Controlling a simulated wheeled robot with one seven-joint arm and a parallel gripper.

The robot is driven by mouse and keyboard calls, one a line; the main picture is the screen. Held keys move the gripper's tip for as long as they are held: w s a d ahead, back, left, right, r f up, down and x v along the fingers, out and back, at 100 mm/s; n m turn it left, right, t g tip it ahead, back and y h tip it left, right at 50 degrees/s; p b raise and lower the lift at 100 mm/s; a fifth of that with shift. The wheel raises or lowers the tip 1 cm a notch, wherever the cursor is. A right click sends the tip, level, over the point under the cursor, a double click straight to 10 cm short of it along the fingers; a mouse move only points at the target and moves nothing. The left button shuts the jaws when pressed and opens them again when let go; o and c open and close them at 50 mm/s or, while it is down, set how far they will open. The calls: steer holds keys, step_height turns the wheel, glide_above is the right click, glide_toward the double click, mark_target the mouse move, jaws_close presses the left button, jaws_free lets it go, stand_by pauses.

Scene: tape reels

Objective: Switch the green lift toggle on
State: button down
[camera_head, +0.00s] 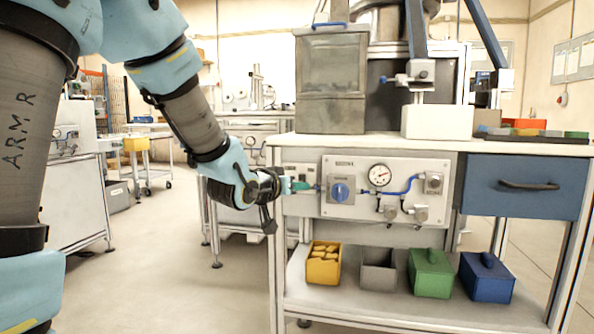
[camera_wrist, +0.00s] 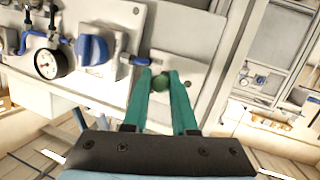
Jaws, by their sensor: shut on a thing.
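The green lift toggle (camera_wrist: 160,84) is a small round green knob on a light plate at the end of the panel, seen in the wrist view. My gripper (camera_wrist: 160,74) has two teal fingers, one on each side of the knob, and is shut on it. In the head view my gripper (camera_head: 301,186) reaches the left end of the white panel (camera_head: 342,161) under the bench top. The toggle cannot be made out there behind the fingers. Whether it is on or off cannot be told.
A blue knob (camera_head: 340,191) sits close to the right of my gripper, with a gauge (camera_head: 380,174) and blue tubing beyond. Below, the shelf holds a yellow bin (camera_head: 323,268), a grey bin (camera_head: 378,275), a green box (camera_head: 431,278) and a blue box (camera_head: 486,282).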

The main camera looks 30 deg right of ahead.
steer(key=shift+r+n+g+y+p, duration=0.3)
steer(key=shift+r+g+y+p, duration=1)
steer(key=shift+p, duration=4.1)
steer(key=p, duration=0.4)
steer(key=shift+w+r+y, duration=0.1)
steer(key=shift+r+y, duration=0.2)
steer(key=shift+y, duration=0.1)
steer(key=shift+d+g+p, duration=0.1)
steer(key=shift+g+p, duration=0.2)
steer(key=shift+p, duration=1.15)
steer(key=shift+f, duration=0.1)
steer(key=c, duration=0.7)
jaws_free()
steer(key=p+v, duration=0.2)
steer(key=v, duration=0.8)
steer(key=shift+r+p, duration=0.35)
steer(key=shift+r, duration=0.1)
